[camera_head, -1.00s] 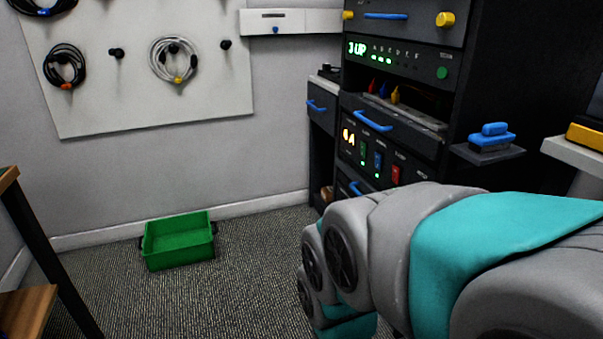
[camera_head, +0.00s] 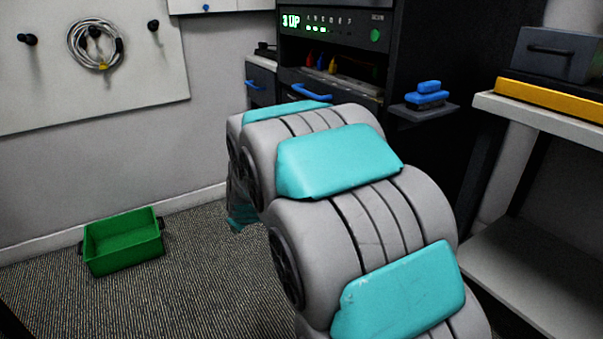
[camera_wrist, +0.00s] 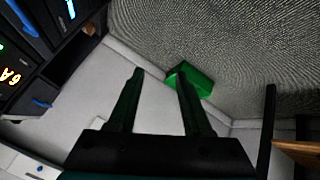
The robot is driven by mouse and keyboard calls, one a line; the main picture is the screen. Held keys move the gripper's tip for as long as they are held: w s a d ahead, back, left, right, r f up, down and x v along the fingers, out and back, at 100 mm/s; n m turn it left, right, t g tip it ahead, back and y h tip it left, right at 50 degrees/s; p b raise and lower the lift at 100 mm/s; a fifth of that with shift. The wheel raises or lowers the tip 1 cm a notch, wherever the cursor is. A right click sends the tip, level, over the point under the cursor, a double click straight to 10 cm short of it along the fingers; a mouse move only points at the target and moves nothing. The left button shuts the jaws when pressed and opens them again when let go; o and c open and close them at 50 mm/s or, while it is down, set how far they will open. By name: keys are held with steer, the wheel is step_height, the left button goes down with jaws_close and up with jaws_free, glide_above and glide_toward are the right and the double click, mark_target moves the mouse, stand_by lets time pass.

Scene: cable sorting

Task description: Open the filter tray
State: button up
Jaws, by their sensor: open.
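The dark equipment rack (camera_head: 389,62) stands right of centre in the head view. A drawer front with a blue handle (camera_head: 312,92) shows below its display. A smaller drawer to its left also has a blue handle (camera_head: 254,85). I cannot tell which drawer is the filter tray. My arm hides the lower rack front. In the wrist view, tilted rack fronts with blue handles (camera_wrist: 44,103) and a lit "6A"-like display lie at the left. My gripper (camera_wrist: 160,77) is open and empty, its fingers apart from the rack; the head view does not show it clearly.
A green crate (camera_head: 124,246) sits on the carpet at the left. A blue block-like item (camera_head: 427,95) rests on a small ledge at the rack's right side. A pale shelf unit (camera_head: 541,113) stands at the right. A coiled cable (camera_head: 95,45) hangs on the wall board.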

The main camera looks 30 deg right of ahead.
steer(key=w+d+f+n+t+h+b, duration=0.1)
steer(key=w+d+f+t+h, duration=0.15)
steer(key=w+d, duration=0.45)
steer(key=w+d+f+n+t+h+b, duration=0.1)
steer(key=w+d+n+t+h+b, duration=0.15)
steer(key=w+d, duration=0.45)
steer(key=shift+w+d+f+n+t+h+b, duration=0.25)
steer(key=shift+w+d+h, duration=0.95)
steer(key=shift+d, duration=1.85)
steer(key=shift+w+d+f+n+h+b, duration=0.25)
steer(key=shift+w+d+h, duration=1)
steer(key=shift+d, duration=1.75)
steer(key=shift+w+d+f+n+t+h+b, duration=0.25)
steer(key=shift+w+d+h, duration=0.95)
steer(key=shift+d, duration=1.85)
steer(key=shift+s+r, duration=0.1)
steer(key=shift+s, duration=0.05)
jaws_close()
